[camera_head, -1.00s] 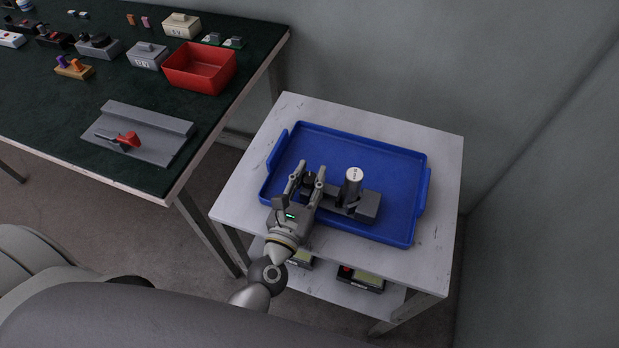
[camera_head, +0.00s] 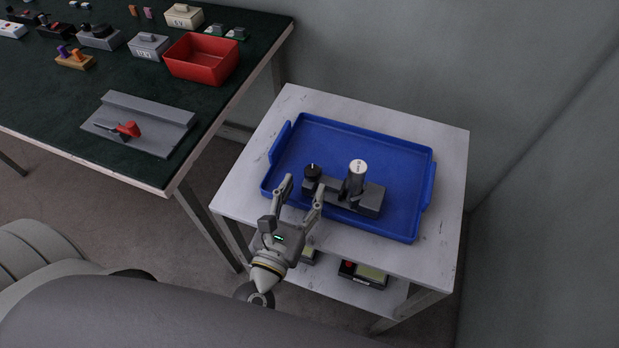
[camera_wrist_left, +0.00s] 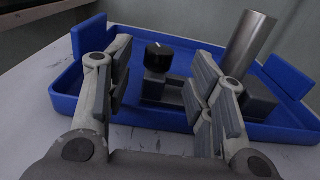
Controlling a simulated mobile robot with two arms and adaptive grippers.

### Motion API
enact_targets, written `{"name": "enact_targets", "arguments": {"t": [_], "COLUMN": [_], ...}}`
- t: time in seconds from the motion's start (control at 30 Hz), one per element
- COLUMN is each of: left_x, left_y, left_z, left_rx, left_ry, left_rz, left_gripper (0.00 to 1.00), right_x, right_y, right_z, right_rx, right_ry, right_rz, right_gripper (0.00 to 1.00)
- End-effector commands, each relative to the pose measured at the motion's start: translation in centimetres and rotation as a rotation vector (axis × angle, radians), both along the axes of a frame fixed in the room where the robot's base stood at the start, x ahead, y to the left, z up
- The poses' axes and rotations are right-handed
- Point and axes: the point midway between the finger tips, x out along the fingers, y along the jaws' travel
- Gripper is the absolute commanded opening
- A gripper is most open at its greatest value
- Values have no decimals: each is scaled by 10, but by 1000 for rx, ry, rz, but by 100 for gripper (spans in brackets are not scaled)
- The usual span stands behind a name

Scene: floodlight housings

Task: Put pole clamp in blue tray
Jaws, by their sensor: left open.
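The pole clamp (camera_head: 343,193) lies in the blue tray (camera_head: 400,226). It has a dark grey base, a black knob at its left end and an upright silver cylinder to the right of its middle. My left gripper (camera_head: 304,186) is open and empty at the tray's near edge, apart from the clamp. In the left wrist view the clamp's black knob (camera_wrist_left: 158,57) shows beyond and between the open fingers (camera_wrist_left: 160,88), and the right finger hides part of the base. My right gripper is not in view.
The tray sits on a white side table (camera_head: 238,186) with a lower shelf holding boxed devices (camera_head: 362,274). A dark green bench (camera_head: 60,115) at left carries a red bin (camera_head: 203,60), a grey angled block (camera_head: 140,122) and several small parts. Grey walls stand behind and right.

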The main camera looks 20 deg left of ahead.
Motion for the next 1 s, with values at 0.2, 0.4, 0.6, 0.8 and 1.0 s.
{"name": "enact_targets", "arguments": {"t": [0.2, 0.4, 0.6, 0.8, 1.0], "left_x": [-40, -57, -59, -59, -59], "left_y": [1, 2, 2, 2, 2], "left_z": [-3, -1, 1, 1, 0], "left_rx": [2, 1, 0, 0, 0], "left_ry": [1, 0, -2, -1, -1], "left_rz": [-3, 0, 1, 1, 1], "left_gripper": [50, 50, 50, 50, 50], "right_x": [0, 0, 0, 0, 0], "right_y": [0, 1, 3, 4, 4], "right_z": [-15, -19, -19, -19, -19], "right_rx": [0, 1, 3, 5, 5], "right_ry": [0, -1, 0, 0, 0], "right_rz": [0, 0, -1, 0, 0], "right_gripper": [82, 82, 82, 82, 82]}}
